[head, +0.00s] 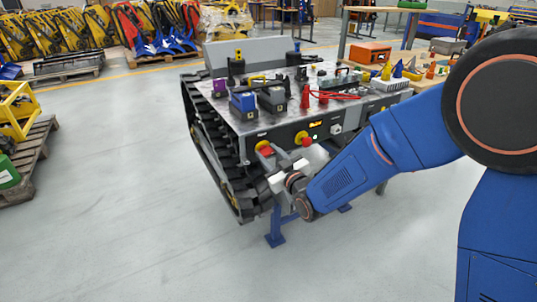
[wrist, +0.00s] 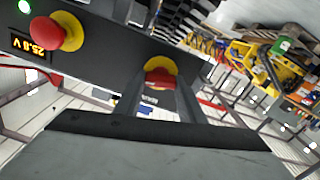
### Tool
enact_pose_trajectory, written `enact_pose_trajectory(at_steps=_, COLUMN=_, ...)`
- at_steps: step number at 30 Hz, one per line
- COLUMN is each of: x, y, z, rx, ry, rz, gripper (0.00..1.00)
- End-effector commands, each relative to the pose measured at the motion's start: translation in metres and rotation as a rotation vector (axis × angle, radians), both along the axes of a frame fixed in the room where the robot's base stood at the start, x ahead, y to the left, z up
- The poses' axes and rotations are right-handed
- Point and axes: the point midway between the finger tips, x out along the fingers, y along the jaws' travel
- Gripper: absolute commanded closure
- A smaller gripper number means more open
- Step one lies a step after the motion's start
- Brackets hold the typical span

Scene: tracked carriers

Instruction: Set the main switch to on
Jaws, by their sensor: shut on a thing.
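The main switch is a red handle on a round yellow plate, on the front panel of the tracked carrier. It shows in the head view (head: 265,148) at the panel's left end and in the wrist view (wrist: 160,72) between my fingers. My gripper (wrist: 158,88) is shut on the red handle, one finger on each side. In the head view my gripper (head: 270,160) reaches the panel from the lower right and partly covers the area below the switch. The handle's exact angle is hard to tell.
A red mushroom button (wrist: 60,32) on a yellow ring sits beside the switch, near a lit yellow display (wrist: 29,46) and a green lamp (wrist: 25,6). Loose parts, including a blue block (head: 243,105), stand on the carrier's top (head: 225,112). A black track (head: 205,135) runs along its left. The floor in front is clear.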

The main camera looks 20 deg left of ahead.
Motion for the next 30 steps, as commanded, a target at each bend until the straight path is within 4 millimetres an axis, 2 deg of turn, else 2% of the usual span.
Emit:
enact_pose_trajectory(at_steps=12, x=0.0005, y=-0.0005, z=-0.0002, rx=0.151, ry=0.179, rz=0.001, gripper=0.86)
enact_pose_trajectory(at_steps=23, x=0.0004, y=-0.0007, z=-0.0005, rx=0.163, ry=0.192, rz=0.001, gripper=0.86)
enact_pose_trajectory(at_steps=24, x=0.0004, y=-0.0007, z=-0.0005, rx=0.163, ry=0.192, rz=0.001, gripper=0.55)
enact_pose_trajectory(at_steps=25, x=0.0004, y=-0.0006, z=-0.0004, rx=0.163, ry=0.192, rz=0.001, gripper=0.47)
enact_pose_trajectory(at_steps=30, x=0.0005, y=-0.0006, z=-0.0002, rx=0.162, ry=0.192, rz=0.001, gripper=0.45)
